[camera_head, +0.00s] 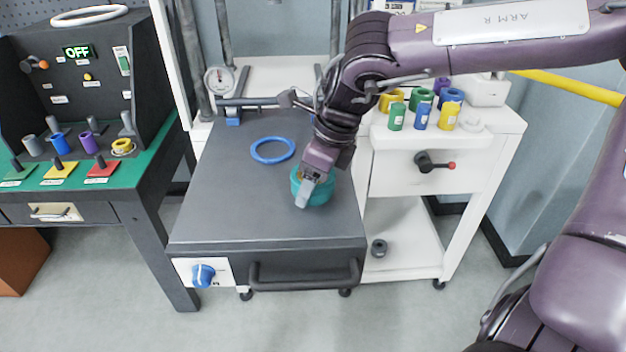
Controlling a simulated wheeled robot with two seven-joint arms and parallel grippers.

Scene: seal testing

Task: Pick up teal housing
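The teal housing (322,194) is a short round part on the dark grey top of the middle cart, near its right edge. My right arm reaches in from the right, and its gripper (303,200) points down at the housing. The gripper covers the housing's left front part. One finger shows in front of the housing; the other is hidden, so I cannot tell whether the gripper is closed on it. My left gripper is not in view.
A blue ring (272,150) lies on the cart top (225,205), left of the housing. A white cart (410,185) at the right holds several coloured cylinders and rings. A green-topped bench (150,165) stands at the left. The front of the cart top is clear.

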